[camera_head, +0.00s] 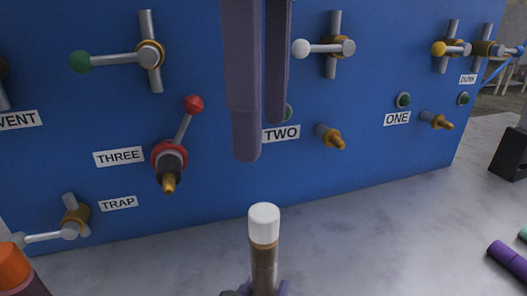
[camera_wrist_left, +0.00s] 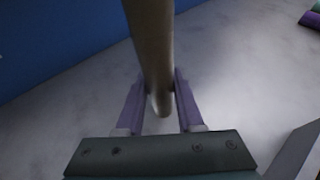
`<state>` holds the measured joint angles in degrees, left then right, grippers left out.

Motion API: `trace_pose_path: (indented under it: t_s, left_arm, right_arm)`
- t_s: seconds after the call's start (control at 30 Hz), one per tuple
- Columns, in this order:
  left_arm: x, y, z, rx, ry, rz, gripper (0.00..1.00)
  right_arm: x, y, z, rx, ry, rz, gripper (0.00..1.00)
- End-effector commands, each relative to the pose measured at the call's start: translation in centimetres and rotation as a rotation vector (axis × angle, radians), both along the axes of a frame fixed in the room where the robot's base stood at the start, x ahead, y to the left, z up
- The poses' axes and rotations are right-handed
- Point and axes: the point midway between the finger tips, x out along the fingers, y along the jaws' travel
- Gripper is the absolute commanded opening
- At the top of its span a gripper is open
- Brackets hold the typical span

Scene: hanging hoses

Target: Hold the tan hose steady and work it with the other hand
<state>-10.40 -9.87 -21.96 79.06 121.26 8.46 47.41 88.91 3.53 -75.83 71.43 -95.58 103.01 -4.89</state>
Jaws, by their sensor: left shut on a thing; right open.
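The tan hose (camera_head: 263,264) stands roughly upright at the bottom middle of the head view, with a white end (camera_head: 264,223) on top. My left gripper (camera_head: 260,290) is shut around it low down, mostly cut off by the frame edge. In the left wrist view the hose (camera_wrist_left: 151,45) runs between the two purple fingers of this gripper (camera_wrist_left: 158,100). My right gripper (camera_head: 260,138) hangs from the top in front of the blue panel, open and empty. Its fingertips are above the white end in the picture, apart from it.
The blue panel (camera_head: 355,165) carries valves with coloured handles and brass nozzles, labelled THREE, TWO, ONE and TRAP. An orange-capped item (camera_head: 14,262) is at the lower left. A purple piece (camera_head: 508,260) lies at the right. The grey surface (camera_head: 400,235) between is clear.

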Motion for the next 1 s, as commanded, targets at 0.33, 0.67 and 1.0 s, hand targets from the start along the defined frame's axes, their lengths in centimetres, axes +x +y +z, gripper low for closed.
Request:
trace_pose_path:
  t_s: [0.33, 0.67, 1.0]
  left_arm:
    - [0.0, 0.0, 0.0, 0.000, 0.001, 0.000, 0.00]
    - [0.0, 0.0, 0.0, 0.000, 0.001, 0.000, 0.00]
    - [0.0, 0.0, 0.0, 0.000, 0.001, 0.000, 0.00]
  right_arm:
    - [-0.1, 0.0, -0.9, -0.001, 0.004, 0.001, 0.71]
    - [-0.1, 0.0, -7.5, -0.001, 0.003, -0.001, 0.71]
    - [0.0, 0.0, -10.6, 0.000, 0.000, 0.001, 0.71]
